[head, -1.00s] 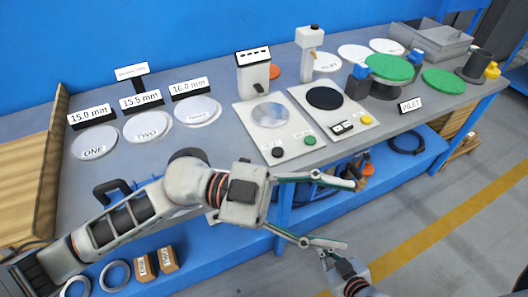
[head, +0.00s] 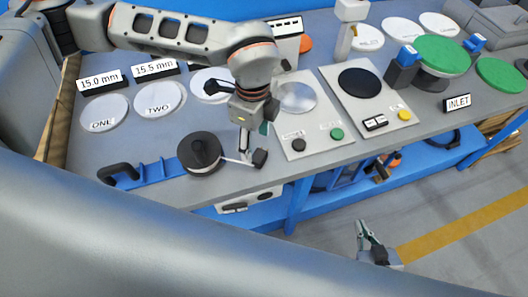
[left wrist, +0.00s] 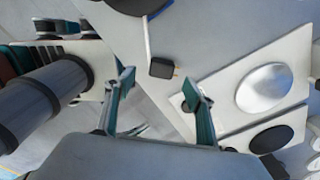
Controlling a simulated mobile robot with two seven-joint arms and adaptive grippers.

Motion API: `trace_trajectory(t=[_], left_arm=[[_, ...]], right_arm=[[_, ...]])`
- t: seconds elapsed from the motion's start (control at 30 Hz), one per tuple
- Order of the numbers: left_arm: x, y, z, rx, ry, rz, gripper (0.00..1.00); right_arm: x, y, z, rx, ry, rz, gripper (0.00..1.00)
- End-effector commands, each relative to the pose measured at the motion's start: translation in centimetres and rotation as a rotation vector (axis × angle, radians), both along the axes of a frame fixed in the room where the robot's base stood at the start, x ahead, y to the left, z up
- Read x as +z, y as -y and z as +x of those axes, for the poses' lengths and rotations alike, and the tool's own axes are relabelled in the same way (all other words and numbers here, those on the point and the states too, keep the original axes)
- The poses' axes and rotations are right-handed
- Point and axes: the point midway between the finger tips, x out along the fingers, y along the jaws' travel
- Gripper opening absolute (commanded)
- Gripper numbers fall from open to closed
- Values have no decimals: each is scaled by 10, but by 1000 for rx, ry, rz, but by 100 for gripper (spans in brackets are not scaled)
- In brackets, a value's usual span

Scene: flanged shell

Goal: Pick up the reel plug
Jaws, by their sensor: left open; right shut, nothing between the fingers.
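The reel plug (head: 260,158) is a small black block on the grey table near its front edge, at the end of a pale cord from the black round reel (head: 200,150). In the left wrist view the plug (left wrist: 161,67) shows its prongs and lies just beyond the gap between my left fingertips. My left gripper (head: 255,136) is open, pointing down above the plug, with nothing between its fingers. It also shows in the left wrist view (left wrist: 159,85). My right gripper (head: 370,238) is shut and empty, low over the floor in front of the table.
A blue bar with a black handle (head: 150,172) lies left of the reel. A panel with a silver disc (head: 297,98) and a panel with a black disc (head: 358,82) stand right of my left gripper. White labelled discs (head: 158,98) lie behind. The table's front edge is close to the plug.

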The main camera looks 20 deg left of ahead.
Motion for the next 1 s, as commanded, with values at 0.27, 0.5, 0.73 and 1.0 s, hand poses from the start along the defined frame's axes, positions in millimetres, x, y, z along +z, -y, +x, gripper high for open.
trace_trajectory(t=[0.27,0.5,0.73,1.0], left_arm=[[-29,-1,2,-2,-4,-1,54],[-62,-2,6,-5,-5,-3,54],[-69,-2,6,-5,-3,-5,54],[-69,-2,6,-5,-4,-4,13]], right_arm=[[7,0,0,0,-1,0,0],[14,0,0,0,0,0,0],[14,0,0,-1,0,1,0],[14,0,0,-1,0,1,0]])
